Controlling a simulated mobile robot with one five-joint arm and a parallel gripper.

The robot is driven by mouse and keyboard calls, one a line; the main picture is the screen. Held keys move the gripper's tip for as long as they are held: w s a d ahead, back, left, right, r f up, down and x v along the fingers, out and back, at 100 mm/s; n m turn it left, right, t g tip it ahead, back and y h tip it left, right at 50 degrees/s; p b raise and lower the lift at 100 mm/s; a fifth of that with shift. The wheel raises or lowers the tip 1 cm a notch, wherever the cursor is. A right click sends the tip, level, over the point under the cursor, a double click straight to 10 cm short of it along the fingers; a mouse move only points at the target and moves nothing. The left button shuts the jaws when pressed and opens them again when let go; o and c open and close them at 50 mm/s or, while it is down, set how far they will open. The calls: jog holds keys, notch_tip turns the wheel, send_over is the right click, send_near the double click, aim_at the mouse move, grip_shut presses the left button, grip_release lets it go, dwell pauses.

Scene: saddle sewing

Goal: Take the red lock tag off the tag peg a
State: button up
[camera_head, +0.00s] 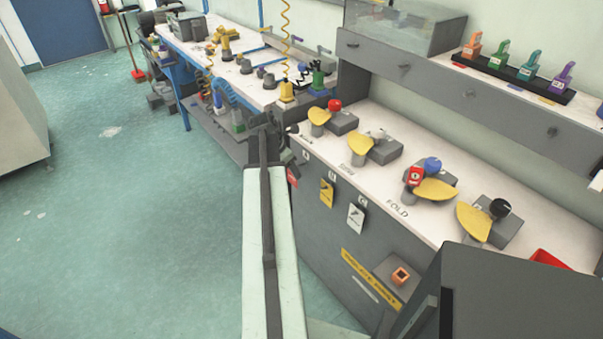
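A red tag (292,177) hangs at the left end of the cabinet front, partly hidden by my arm. To its right hang a yellow tag (327,194) and a white tag (355,218), each below a small white label. The peg behind the red tag is hidden. My gripper (288,145) is at the cabinet's left corner, just above the red tag in the picture. Its dark fingers are small and overlap the dark cabinet, so I cannot tell whether they are open or touch the tag.
Another red tag (414,176) is on the bench top by the blue-knobbed station (432,165). Other stations with yellow plates line the white top (398,211). An orange square piece (401,276) sits lower at the front. The green floor (150,230) at left is clear.

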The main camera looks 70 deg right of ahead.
jog(key=w+a, duration=0.2)
jog(key=a, duration=0.1)
jog(key=w+a, duration=0.1)
jog(key=shift+a+r, duration=0.15)
dwell(0.4)
